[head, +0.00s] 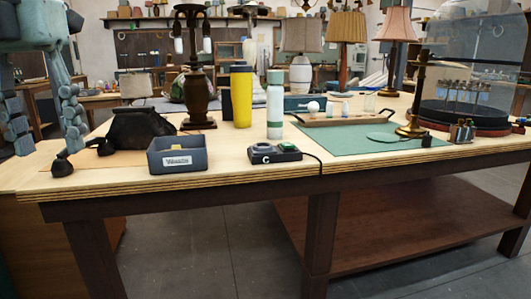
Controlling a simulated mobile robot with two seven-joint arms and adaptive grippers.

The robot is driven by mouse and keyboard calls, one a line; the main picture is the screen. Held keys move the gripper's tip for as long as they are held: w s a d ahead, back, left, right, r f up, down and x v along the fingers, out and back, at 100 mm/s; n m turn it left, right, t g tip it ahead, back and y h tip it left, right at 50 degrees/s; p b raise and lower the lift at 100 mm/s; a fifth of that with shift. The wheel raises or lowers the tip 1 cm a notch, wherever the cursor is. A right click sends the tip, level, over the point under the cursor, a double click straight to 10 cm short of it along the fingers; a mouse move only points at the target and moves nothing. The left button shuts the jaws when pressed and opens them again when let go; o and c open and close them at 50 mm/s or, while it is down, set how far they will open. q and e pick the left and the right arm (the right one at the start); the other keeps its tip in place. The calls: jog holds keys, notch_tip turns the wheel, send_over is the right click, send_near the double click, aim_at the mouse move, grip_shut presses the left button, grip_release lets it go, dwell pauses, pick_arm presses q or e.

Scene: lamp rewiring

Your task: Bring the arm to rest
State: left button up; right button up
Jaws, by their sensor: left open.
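My left gripper (48,146) hangs at the left edge of the head view, fingers pointing down. Its two blue-grey fingers are spread apart, with nothing between them. It is near the left end of the wooden workbench (250,174); whether it touches the top cannot be told. The dark pouch (140,130) sits on the bench just right of the gripper, apart from it in the picture. A small black piece (62,166) shows below the right finger. My right gripper is not in view.
A grey bin (177,160), a dark lamp base (196,95), a yellow bottle (241,95), a pale bottle (275,105) and a black control box (275,153) stand on the bench. A green mat (350,140), brass stand (417,95) and glass dome (470,60) are to the right.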

pick_arm(q)
jog(key=w+a+f+n+t+h, duration=0.4)
jog(key=w+f+t+h, duration=0.15)
jog(key=w, duration=0.25)
jog(key=w+a+f+n+t+h, duration=0.4)
jog(key=w+f+t+h, duration=0.1)
jog(key=w+t, duration=0.15)
jog(key=w+a+f+n+t+y, duration=0.1)
jog(key=a+f+n+t+y, duration=0.1)
jog(key=a+f+n+y, duration=0.6)
jog(key=a+f+n+t+y, duration=0.25)
jog(key=a+f+n, duration=0.35)
jog(key=f, duration=0.6)
jog(key=s+d+f+n+g+y, duration=0.1)
jog(key=s+f+n+g+y, duration=0.25)
jog(key=f, duration=0.75)
jog(key=s+d+f+n+g+y, duration=0.15)
jog(key=s+f+n, duration=0.25)
jog(key=s+f, duration=0.55)
jog(key=s+d+f+n+g+h, duration=0.1)
jog(key=s+d+f+g+h, duration=0.1)
jog(key=s+d+f+g, duration=0.2)
jog(key=s+d+f+n+g+h, duration=0.1)
jog(key=s+d+f+g, duration=0.3)
jog(key=s+d+f, duration=0.6)
jog(key=d+f+n, duration=0.1)
jog(key=d+f, duration=0.3)
jog(key=d, duration=0.2)
jog(key=shift+s+f+h, duration=0.35)
jog(key=shift+s+h, duration=0.05)
